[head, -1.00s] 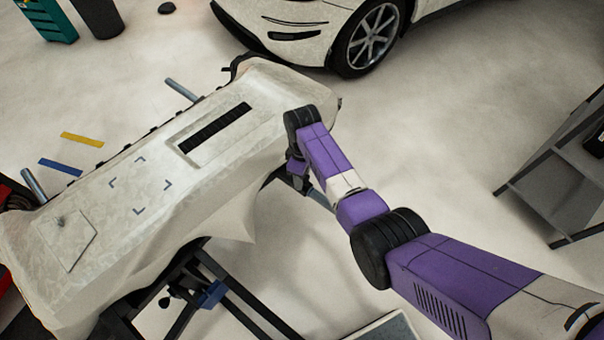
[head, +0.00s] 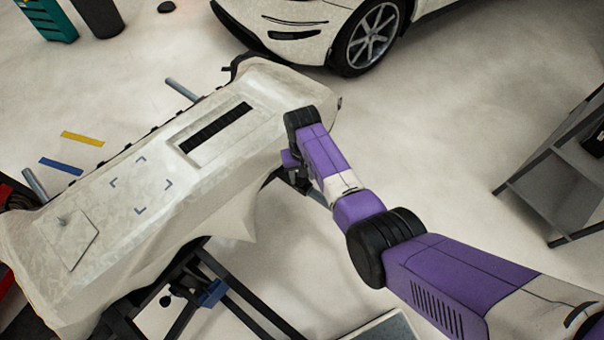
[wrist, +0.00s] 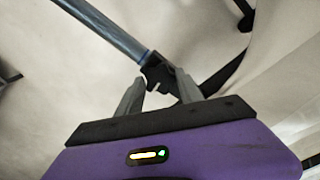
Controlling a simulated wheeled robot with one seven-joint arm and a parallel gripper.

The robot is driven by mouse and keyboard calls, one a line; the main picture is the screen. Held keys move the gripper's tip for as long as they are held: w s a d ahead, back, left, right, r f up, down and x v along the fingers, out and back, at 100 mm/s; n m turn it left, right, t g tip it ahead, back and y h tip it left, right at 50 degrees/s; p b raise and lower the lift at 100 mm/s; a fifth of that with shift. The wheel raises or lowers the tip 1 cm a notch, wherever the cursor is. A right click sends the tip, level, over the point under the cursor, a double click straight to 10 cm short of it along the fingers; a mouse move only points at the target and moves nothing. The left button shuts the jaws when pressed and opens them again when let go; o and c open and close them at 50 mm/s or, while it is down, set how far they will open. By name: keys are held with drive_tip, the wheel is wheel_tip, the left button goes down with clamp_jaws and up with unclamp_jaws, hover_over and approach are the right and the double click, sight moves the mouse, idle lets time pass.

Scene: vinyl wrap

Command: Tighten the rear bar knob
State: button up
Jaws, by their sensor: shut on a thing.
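A black knob (wrist: 158,72) sits at the end of a blue-grey bar (wrist: 105,28) in the wrist view. My gripper (wrist: 160,88) is shut on the knob, with one grey finger on each side of it. In the head view the bar (head: 318,197) shows partly below my wrist at the near right end of the covered stand. My wrist hides the knob and the fingertips there.
A pale wrapped bumper panel (head: 215,180) lies over a black stand (head: 190,290). Its loose wrap hangs close to my gripper. A car (head: 300,30) stands behind, and a grey shelf cart (head: 560,185) is at the right. The floor between is clear.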

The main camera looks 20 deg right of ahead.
drive_tip(key=shift+m, duration=2.2)
drive_tip(key=o, duration=1.4)
drive_tip(key=shift+r, duration=0.1)
wheel_tip(320, 180, up, 8)
drive_tip(key=shift+f, duration=0.2)
